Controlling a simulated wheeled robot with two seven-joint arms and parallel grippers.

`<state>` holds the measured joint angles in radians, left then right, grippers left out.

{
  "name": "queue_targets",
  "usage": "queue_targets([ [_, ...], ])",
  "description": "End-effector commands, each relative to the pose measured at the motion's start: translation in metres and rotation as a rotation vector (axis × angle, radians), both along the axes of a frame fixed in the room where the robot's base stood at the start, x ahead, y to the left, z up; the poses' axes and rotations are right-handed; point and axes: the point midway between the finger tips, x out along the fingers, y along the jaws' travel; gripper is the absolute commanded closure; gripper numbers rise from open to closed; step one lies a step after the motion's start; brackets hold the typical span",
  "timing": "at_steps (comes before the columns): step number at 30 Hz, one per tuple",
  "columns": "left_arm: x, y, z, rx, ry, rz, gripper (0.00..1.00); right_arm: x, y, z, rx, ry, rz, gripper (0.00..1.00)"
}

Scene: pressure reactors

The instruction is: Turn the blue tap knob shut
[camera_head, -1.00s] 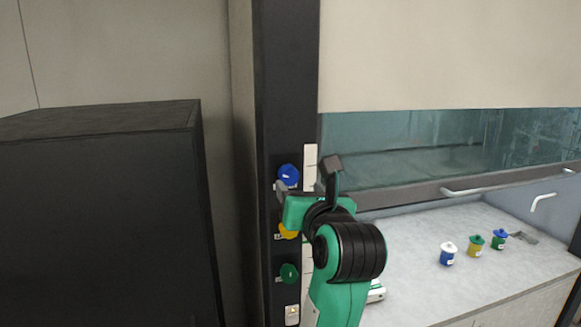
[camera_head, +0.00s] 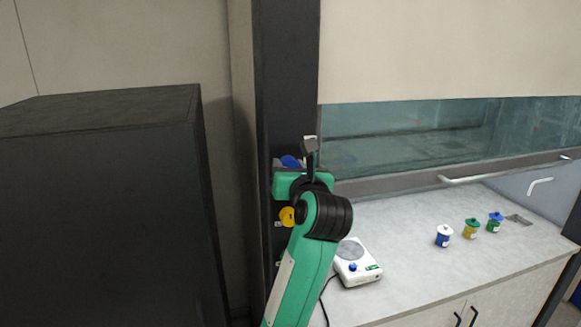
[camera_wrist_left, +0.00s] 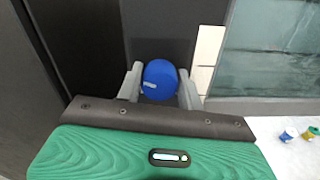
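The blue tap knob (camera_wrist_left: 159,79) sits between the two grey fingers of my left gripper (camera_wrist_left: 160,86) in the left wrist view. The fingers lie close along both sides of it, and I cannot tell whether they press on it. In the head view the knob (camera_head: 291,161) is on the dark post, partly hidden behind my left gripper (camera_head: 295,158). A pale mark shows on the knob's face. My right gripper is not in view.
A yellow knob (camera_head: 287,217) is just below on the same post (camera_head: 285,80). A white hotplate device (camera_head: 357,272) and several small coloured bottles stand on the grey bench (camera_head: 410,215). A large dark cabinet (camera_head: 100,215) fills the left.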

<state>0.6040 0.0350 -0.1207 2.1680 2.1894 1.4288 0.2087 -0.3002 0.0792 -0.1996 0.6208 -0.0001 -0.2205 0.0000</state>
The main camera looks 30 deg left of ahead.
Motion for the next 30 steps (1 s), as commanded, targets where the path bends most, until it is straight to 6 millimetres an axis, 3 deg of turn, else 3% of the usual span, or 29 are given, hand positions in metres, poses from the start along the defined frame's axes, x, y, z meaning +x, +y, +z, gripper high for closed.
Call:
queue_targets([
  [3,0.0001,-0.0002,0.0001,0.000,0.000,-0.001,0.85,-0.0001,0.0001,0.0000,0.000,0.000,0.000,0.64],
  [14,0.0003,-0.0008,-0.0001,0.040,0.047,-0.001,0.85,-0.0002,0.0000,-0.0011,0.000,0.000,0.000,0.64],
  [30,0.0011,-0.0013,0.0002,0.330,0.385,-0.001,0.85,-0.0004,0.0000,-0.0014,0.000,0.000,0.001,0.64],
])
